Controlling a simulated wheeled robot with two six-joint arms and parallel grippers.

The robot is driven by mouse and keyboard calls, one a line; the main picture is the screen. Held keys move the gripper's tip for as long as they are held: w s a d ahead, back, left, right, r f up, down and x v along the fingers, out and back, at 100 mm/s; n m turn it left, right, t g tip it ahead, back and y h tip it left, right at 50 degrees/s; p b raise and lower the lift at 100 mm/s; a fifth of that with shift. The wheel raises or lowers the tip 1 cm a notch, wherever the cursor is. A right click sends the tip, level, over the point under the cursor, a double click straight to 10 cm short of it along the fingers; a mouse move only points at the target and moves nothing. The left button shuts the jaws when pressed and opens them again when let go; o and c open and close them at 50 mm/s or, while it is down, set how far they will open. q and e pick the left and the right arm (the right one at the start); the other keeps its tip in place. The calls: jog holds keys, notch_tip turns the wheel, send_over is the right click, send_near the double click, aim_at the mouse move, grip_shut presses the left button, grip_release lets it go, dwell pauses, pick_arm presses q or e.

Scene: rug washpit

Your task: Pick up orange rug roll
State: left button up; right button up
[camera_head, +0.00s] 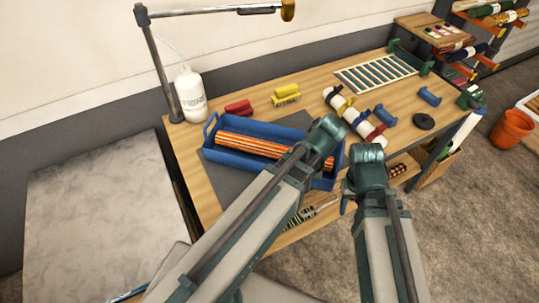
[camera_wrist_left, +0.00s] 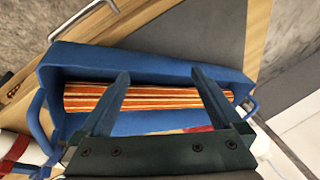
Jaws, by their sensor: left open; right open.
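The orange rug roll (camera_head: 250,145) is striped and lies lengthwise in a blue tray (camera_head: 208,132) on the wooden workbench. In the left wrist view the roll (camera_wrist_left: 150,98) spans most of the tray (camera_wrist_left: 140,60). My left gripper (camera_wrist_left: 160,76) is open, its two fingers apart over the roll with nothing between them. I cannot tell how far above the roll they are. In the head view my left arm covers the roll's right part and hides the left gripper. My right gripper (camera_head: 346,198) is open, near the bench's front edge, right of the tray, partly hidden by its wrist.
A white bottle (camera_head: 191,95) and a lamp post stand at the bench's back left. Red (camera_head: 238,107) and yellow (camera_head: 286,95) items lie behind the tray. A banded white roll (camera_head: 353,116), blue holders and a black ring (camera_head: 424,121) lie to the right. An orange bucket (camera_head: 511,128) stands beyond.

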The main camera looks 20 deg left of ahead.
aim_at(248, 141)
pick_arm(q)
jog(key=w+a+n+y+b, duration=0.1)
jog(key=w+a+n, duration=0.1)
jog(key=a+n, duration=0.1)
jog(key=w+a+n+y+b, duration=0.1)
jog(key=w+a+n+y, duration=0.1)
jog(key=n, duration=0.4)
jog(key=w+a+n+y+b, duration=0.1)
jog(key=w+a+n, duration=0.3)
jog(key=a, duration=0.2)
jog(key=shift+w+a+r+t+y, duration=0.1)
jog(key=shift+r+t+y, duration=0.2)
jog(key=shift+r, duration=0.05)
jog(key=shift+w+a+r+n, duration=0.2)
jog(key=shift+a+n, duration=0.25)
jog(key=shift+n, duration=0.35)
jog(key=b+x, duration=0.5)
jog(key=x, duration=0.2)
jog(key=shift+a+f+b, duration=0.1)
jog(key=shift+f+b, duration=0.15)
jog(key=shift+b, duration=0.15)
jog(key=shift+w+a+f+b, duration=0.1)
jog(key=shift+a+f+b, duration=0.2)
jog(key=shift+a, duration=0.2)
jog(key=b+x, duration=0.3)
jog(key=x, duration=0.2)
jog(key=shift+d+f+b, duration=0.15)
jog(key=shift+b, duration=0.25)
grip_shut()
